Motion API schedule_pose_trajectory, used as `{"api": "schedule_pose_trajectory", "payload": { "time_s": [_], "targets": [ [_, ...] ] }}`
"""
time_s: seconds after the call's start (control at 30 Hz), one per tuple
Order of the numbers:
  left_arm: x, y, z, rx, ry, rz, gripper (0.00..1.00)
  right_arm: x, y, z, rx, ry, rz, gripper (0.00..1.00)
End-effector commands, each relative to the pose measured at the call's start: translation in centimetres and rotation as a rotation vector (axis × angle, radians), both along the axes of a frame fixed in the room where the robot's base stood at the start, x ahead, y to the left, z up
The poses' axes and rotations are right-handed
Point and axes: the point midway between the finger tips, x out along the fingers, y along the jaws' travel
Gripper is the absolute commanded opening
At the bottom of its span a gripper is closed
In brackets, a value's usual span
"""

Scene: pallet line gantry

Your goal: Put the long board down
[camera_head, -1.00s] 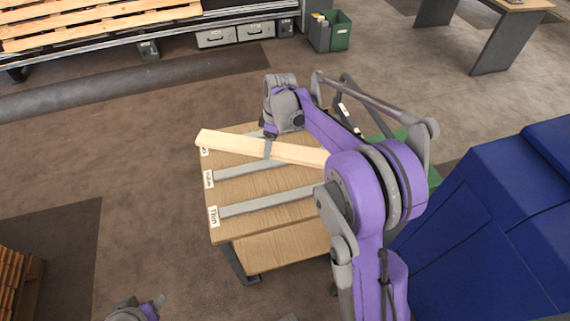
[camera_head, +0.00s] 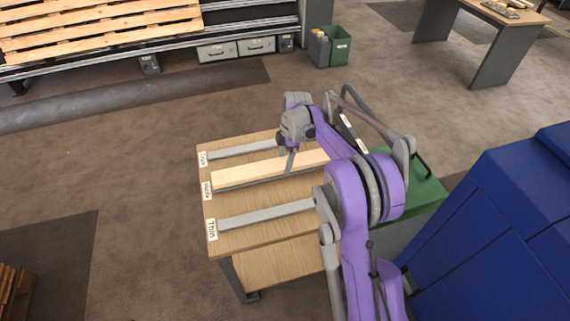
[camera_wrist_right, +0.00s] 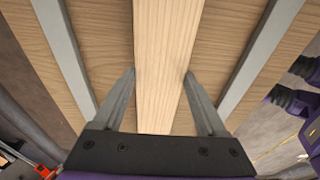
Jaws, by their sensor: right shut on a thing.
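The long board (camera_head: 245,170) is pale wood. In the head view it lies along the middle grey strip of the wooden table (camera_head: 265,240), above or on it; I cannot tell if it touches. A grey edge of that strip shows along its near side. My right gripper (camera_head: 290,168) comes down over the board from above, shut on it. In the right wrist view the board (camera_wrist_right: 165,60) runs lengthwise between the two fingertips (camera_wrist_right: 160,75), between two grey strips. The board's right end is hidden behind my right arm. My left gripper is out of view.
The far strip (camera_head: 242,149) and the near strip (camera_head: 265,216), labelled "Thin", are bare. A green surface (camera_head: 425,192) adjoins the table's right side. A blue cabinet (camera_head: 490,225) stands at right.

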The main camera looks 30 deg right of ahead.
Motion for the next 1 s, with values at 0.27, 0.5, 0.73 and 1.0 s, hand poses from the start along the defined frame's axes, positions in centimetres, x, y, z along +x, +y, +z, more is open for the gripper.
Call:
{"api": "schedule_pose_trajectory", "payload": {
  "time_s": [0.27, 0.5, 0.73, 1.0],
  "targets": [
    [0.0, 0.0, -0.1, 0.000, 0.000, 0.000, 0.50, 0.0, 0.0, -2.1, 0.000, 0.000, 0.000, 0.00],
    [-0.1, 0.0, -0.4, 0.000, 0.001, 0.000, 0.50, 0.0, 0.0, -2.4, 0.000, 0.000, -0.001, 0.76],
    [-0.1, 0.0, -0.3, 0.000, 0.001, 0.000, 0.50, 0.0, 0.0, -2.3, 0.000, 0.000, -0.001, 1.00],
    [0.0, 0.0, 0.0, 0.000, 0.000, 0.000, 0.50, 0.0, -0.1, -1.3, 0.000, 0.000, -0.001, 1.00]
  ]
}}
